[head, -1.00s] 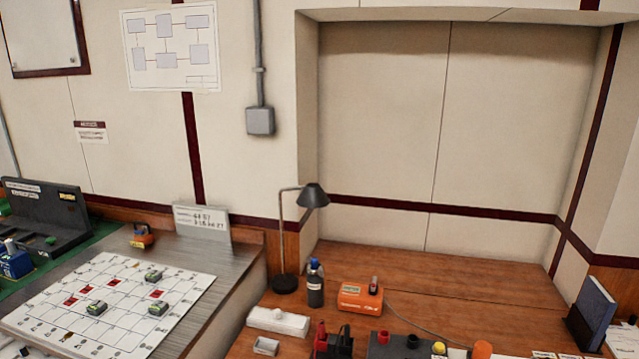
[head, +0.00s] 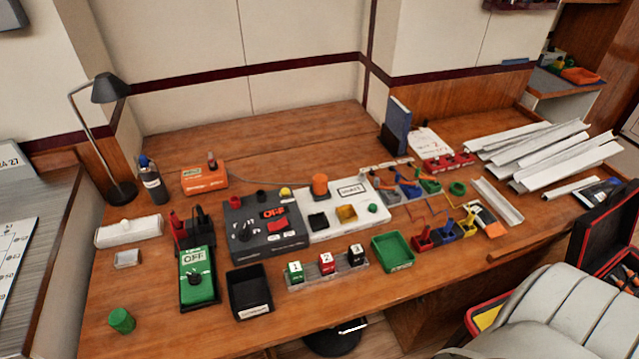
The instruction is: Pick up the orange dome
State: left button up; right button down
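The orange dome (head: 320,184) is a small rounded orange piece in the head view. It stands upright at the back left part of a white panel (head: 338,228) near the middle of the wooden desk. Nothing covers it. Neither of my grippers shows in the head view.
A dark grey panel (head: 246,246) adjoins the white one on the left. Numbered blocks (head: 326,263), a black bin (head: 249,291) and a green tray (head: 392,251) lie in front. A chair (head: 560,310) stands at the front right. The desk's back left is mostly clear.

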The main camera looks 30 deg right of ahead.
aim_at(320, 181)
jog(key=l, duration=0.65)
jog(key=k+l, duration=0.1)
jog(key=l, duration=0.5)
